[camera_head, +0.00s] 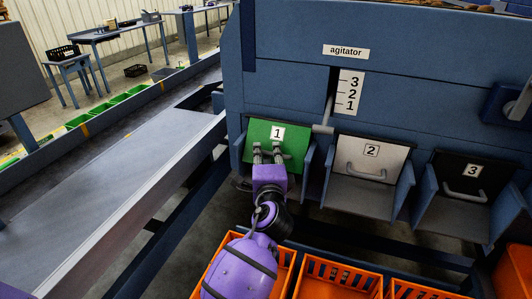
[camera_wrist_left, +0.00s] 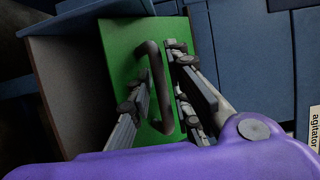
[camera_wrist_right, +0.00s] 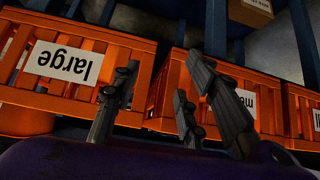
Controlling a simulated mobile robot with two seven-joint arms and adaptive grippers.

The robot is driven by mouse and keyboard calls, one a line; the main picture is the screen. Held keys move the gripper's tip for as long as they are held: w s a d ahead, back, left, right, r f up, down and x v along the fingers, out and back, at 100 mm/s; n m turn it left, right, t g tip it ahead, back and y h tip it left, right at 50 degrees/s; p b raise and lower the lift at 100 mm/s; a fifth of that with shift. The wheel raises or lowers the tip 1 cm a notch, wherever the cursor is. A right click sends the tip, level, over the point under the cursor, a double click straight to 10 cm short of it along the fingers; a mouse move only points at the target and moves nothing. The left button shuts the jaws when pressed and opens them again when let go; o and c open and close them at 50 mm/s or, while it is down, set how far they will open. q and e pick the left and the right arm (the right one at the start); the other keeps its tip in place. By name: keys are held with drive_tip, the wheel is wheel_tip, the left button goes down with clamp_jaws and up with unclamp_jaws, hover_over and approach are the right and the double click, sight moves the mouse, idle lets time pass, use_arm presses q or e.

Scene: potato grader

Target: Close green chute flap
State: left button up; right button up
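The green chute flap (camera_head: 292,152) marked 1 is at the left of a row of three chutes on the blue machine. It fills the middle of the left wrist view (camera_wrist_left: 120,50). My left gripper (camera_head: 267,153) is in front of the flap. In the left wrist view its fingers (camera_wrist_left: 158,95) are apart, one on each side of the flap's dark bar handle (camera_wrist_left: 157,75). I cannot tell whether they touch the handle. My right gripper (camera_wrist_right: 165,90) is open and empty above orange crates and does not show in the head view.
The white flap (camera_head: 371,156) marked 2 and black flap (camera_head: 465,177) marked 3 are to the right, each with a handle. Orange crates (camera_head: 336,277) stand below the chutes; one has a "large" label (camera_wrist_right: 68,62). A conveyor (camera_head: 120,185) runs along the left.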

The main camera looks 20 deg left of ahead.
use_arm(q)
drive_tip(key=shift+w+a, duration=0.15)
drive_tip(key=shift+w, duration=0.15)
use_arm(e)
drive_tip(key=shift+s+a+f, duration=0.1)
use_arm(q)
clamp_jaws()
use_arm(e)
drive_tip(key=shift+a, duration=0.2)
